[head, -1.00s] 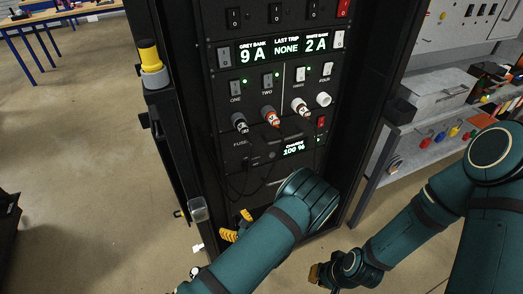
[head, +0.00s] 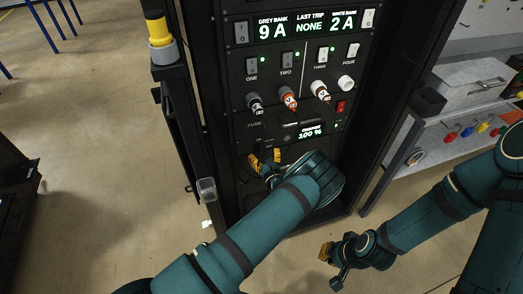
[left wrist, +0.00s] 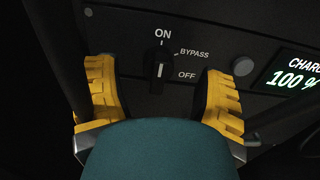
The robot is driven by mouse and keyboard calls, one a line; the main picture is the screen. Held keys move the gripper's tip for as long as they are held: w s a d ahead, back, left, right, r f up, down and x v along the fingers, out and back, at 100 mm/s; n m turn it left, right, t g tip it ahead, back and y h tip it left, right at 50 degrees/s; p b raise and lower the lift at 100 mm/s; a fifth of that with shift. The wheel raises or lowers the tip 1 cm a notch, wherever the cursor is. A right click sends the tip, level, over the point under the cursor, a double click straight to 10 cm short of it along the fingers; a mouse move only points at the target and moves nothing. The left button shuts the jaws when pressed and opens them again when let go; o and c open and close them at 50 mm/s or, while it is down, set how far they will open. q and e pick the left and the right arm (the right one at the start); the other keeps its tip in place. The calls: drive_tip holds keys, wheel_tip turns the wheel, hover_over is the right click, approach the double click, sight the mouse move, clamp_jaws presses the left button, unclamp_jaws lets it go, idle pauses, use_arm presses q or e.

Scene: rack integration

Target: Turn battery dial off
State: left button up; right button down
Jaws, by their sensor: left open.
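The battery dial (left wrist: 158,68) is a black knob on the dark panel, with ON above it, BYPASS to its upper right and OFF to its lower right. Its grip bar stands near upright, roughly in line with ON. My left gripper (left wrist: 162,76) is open, with one yellow finger on each side of the dial and a gap on both sides. In the head view my left gripper (head: 265,160) is at the lower part of the rack, by the battery panel. My right gripper (head: 334,262) hangs low, right of the rack, away from the dial; its jaw opening is unclear.
The battery display (head: 310,132) reads 100 %, right of the dial. Above it are several plugs (head: 288,101) and switches. A dark rack side with a yellow-topped beacon (head: 158,32) stands left. A shelf (head: 440,130) with coloured items is at right.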

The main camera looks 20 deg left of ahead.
sight(262, 151)
use_arm(q)
drive_tip(key=shift+x, duration=1.5)
clamp_jaws()
